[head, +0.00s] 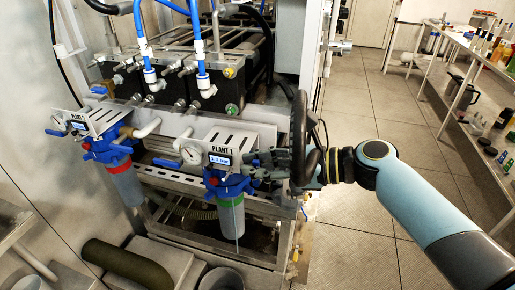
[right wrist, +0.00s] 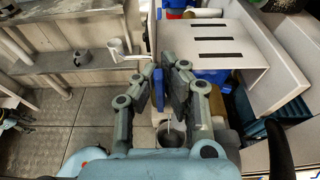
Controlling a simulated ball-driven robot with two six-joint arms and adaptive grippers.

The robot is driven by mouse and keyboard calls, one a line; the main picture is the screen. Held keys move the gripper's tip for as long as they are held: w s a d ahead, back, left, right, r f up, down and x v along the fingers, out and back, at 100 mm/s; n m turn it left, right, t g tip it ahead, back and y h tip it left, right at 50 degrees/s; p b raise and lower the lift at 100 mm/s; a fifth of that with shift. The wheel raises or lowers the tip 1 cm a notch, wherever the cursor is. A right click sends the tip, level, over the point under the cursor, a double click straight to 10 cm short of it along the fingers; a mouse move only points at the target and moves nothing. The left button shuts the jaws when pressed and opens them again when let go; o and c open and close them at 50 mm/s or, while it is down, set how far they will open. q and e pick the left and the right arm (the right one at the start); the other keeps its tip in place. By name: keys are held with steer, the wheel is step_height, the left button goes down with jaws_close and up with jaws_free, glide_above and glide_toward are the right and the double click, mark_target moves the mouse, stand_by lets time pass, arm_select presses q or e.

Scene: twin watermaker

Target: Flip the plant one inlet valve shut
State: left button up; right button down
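The plant one unit (head: 229,183) stands at the front of the frame in the head view, with a blue head, a small display, a round gauge and a clear bowl with a green ring. My right gripper (head: 256,166) reaches in from the right, close beside that blue head. In the right wrist view a narrow blue piece (right wrist: 158,88), which looks like a valve handle, lies between the fingers of my right gripper (right wrist: 160,82). The fingers are close together around it; whether they press on it is unclear. The inlet valve is largely hidden in the head view. My left gripper is not in view.
The plant two unit (head: 106,150) stands to the left on the same frame. Blue hoses (head: 141,38) run above. A dark round part (head: 301,137) is near my right wrist. A bucket (head: 222,279) stands below. Tiled floor (head: 352,190) is open to the right.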

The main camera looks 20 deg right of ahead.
stand_by(0.3)
steer(key=c, duration=1.4)
jaws_free()
steer(key=v, duration=1.2)
